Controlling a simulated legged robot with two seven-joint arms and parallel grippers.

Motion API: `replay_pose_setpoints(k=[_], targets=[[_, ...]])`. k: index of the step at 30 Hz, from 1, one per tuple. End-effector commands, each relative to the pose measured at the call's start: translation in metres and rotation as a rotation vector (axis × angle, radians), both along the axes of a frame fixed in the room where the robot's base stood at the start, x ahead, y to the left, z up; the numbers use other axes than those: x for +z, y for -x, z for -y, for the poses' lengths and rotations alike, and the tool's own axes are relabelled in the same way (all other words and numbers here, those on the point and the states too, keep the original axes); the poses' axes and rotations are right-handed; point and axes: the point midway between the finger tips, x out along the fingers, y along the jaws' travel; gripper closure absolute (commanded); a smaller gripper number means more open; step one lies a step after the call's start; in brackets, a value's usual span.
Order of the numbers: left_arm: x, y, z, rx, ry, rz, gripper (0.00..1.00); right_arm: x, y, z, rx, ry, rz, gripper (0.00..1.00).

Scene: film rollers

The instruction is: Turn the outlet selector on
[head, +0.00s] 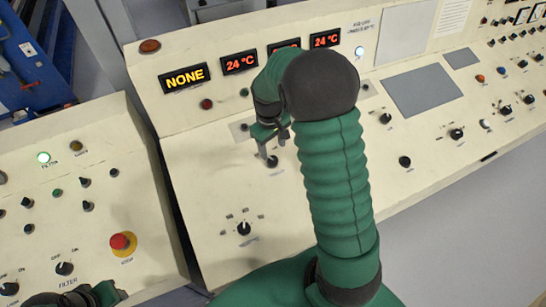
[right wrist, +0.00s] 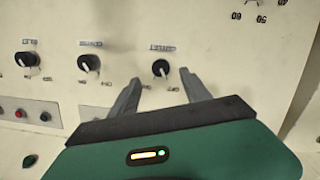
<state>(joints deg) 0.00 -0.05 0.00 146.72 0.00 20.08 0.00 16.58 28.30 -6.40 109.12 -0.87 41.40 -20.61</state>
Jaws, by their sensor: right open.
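The outlet selector (right wrist: 161,67) is a small black knob with a pale pointer line, under a label that appears to read OUTLET in the right wrist view. My right gripper (right wrist: 160,80) is open, with its two fingertips on either side of the knob's lower part and a gap to each side. Whether the tips touch the panel is unclear. In the head view my right gripper (head: 272,146) is over the cream console, partly hidden by my forearm. A dark knob (head: 272,162) shows just below its fingers. My left gripper (head: 78,297) is only partly visible at the bottom left edge.
Two similar knobs, centre (right wrist: 88,63) and inlet (right wrist: 27,60), sit left of the outlet knob. The panel around the outlet knob is mostly flat.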

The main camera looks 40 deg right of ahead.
Motion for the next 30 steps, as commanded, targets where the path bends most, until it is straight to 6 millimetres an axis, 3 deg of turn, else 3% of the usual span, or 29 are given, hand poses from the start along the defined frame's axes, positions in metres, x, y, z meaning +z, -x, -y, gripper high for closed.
replay_pose_setpoints(k=[3, 9, 20, 30], targets=[[0.002, 0.0, 0.0, 0.0, 0.0, 0.0, 0.64, -0.031, 0.001, 0.002, 0.001, -0.001, -0.004, 0.45], [0.004, 0.0, 0.0, 0.0, 0.0, 0.001, 0.64, -0.065, 0.002, 0.004, 0.001, 0.0, 0.001, 0.45], [0.004, 0.0, 0.0, 0.0, 0.0, 0.0, 0.64, -0.075, 0.0, 0.005, 0.001, 0.001, 0.002, 0.45], [0.004, 0.0, 0.0, 0.0, 0.0, 0.001, 0.64, -0.074, 0.001, 0.005, 0.001, 0.001, 0.002, 0.89]])
